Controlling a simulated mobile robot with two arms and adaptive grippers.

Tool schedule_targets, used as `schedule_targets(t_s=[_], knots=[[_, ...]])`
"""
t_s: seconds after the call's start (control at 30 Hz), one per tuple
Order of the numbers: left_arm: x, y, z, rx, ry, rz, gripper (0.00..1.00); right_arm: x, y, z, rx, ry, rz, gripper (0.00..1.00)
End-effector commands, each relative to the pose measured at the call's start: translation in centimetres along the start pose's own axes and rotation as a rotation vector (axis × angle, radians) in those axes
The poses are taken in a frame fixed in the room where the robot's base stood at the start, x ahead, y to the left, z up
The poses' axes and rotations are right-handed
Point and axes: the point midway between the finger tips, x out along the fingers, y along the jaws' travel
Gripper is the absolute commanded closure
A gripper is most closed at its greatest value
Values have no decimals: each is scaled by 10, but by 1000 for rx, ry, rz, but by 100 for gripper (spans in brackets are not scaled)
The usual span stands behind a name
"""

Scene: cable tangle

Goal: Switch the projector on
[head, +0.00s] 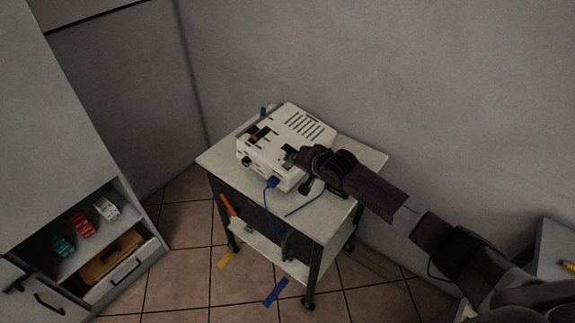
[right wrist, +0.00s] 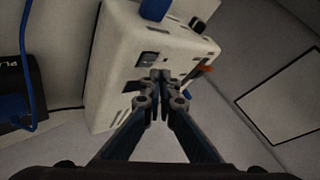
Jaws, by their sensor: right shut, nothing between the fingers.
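The white projector (head: 285,140) sits on top of a small wheeled cart (head: 345,159). A blue cable plug (head: 271,182) is in its near side, and its cable hangs down the cart's front. My right gripper (head: 291,158) is shut and empty at the projector's near right part. In the right wrist view my right gripper (right wrist: 160,76) has its fingertips together right at the projector's white face (right wrist: 115,65), beside a small dark recess (right wrist: 148,58). I cannot tell whether they touch it. The fingertips partly hide that spot. My left gripper is not in view.
An open cabinet (head: 128,210) at the left holds red, green and white items above a drawer with a brown thing. A wall stands close behind the cart. Another surface (head: 555,250) is at the right edge.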

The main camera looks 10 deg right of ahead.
Motion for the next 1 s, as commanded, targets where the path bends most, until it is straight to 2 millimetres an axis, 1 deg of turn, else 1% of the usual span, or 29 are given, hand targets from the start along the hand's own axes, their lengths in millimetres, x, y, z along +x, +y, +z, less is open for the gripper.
schedule_targets(t_s=[0.33,1.0], knots=[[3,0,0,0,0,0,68,6,4,5,1,0,-1,100],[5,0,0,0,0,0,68,8,6,6,1,0,0,100]])
